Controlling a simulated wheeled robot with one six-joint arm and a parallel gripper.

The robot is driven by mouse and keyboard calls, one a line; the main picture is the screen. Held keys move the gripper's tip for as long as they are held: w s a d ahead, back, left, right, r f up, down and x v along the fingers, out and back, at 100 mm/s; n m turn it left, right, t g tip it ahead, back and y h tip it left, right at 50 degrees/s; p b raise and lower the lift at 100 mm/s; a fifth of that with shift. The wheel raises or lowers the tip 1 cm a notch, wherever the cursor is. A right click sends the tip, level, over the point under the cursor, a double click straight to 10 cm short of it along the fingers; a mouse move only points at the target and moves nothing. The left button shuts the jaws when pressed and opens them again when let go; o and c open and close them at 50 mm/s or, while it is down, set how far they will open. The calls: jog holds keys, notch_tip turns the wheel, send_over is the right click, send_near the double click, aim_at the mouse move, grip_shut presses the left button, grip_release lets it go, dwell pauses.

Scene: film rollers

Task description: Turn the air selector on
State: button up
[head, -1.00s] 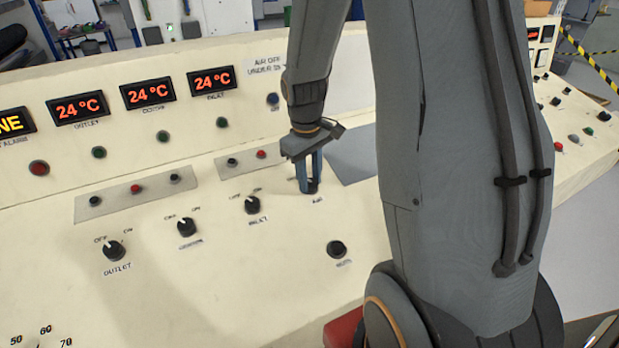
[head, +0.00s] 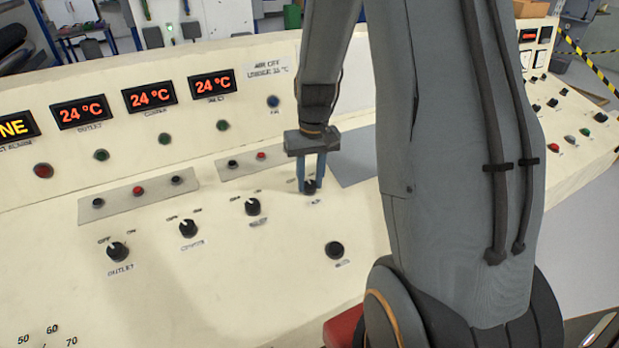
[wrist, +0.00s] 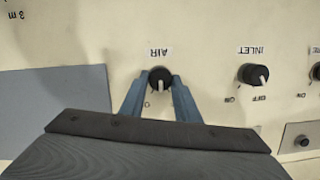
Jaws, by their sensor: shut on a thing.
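The air selector is a round black knob (head: 310,188) with a pale pointer line, on the cream sloping panel above its AIR label. My gripper (head: 312,180) reaches down onto it, its two blue fingers on either side of the knob. The wrist view, seen upside down, also shows the air knob (wrist: 160,74) held between the fingertips (wrist: 160,82). There its pointer runs straight down toward my gripper's body. The knob's ON and OFF marks are mostly hidden by the fingers.
The inlet selector (head: 253,207), a similar knob, sits left of the air one; in the wrist view its pointer is toward OFF. The compressor-row knob (head: 188,229) and outlet selector (head: 117,252) lie farther left. Another black knob (head: 334,250) stands in front. A grey plate (head: 355,155) lies right.

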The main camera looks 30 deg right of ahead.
jog(key=m, duration=0.3)
jog(key=m+y+p, duration=0.1)
jog(key=m, duration=0.2)
jog(key=shift+d+t, duration=0.2)
jog(key=shift+t, duration=0.1)
dwell(0.4)
jog(key=o, duration=1)
jog(key=shift+o, duration=0.2)
jog(key=shift+r, duration=0.1)
jog(key=shift+s+d+r+b, duration=0.1)
jog(key=shift+d+r+b, duration=0.15)
jog(key=shift+r, duration=1)
jog(key=shift+s+d+r+b, duration=0.15)
jog(key=shift+r+b, duration=0.2)
jog(key=shift+r, duration=0.9)
jog(key=shift+s+d+r+b, duration=0.1)
jog(key=shift+d+r+b, duration=0.15)
jog(key=shift+r, duration=1)
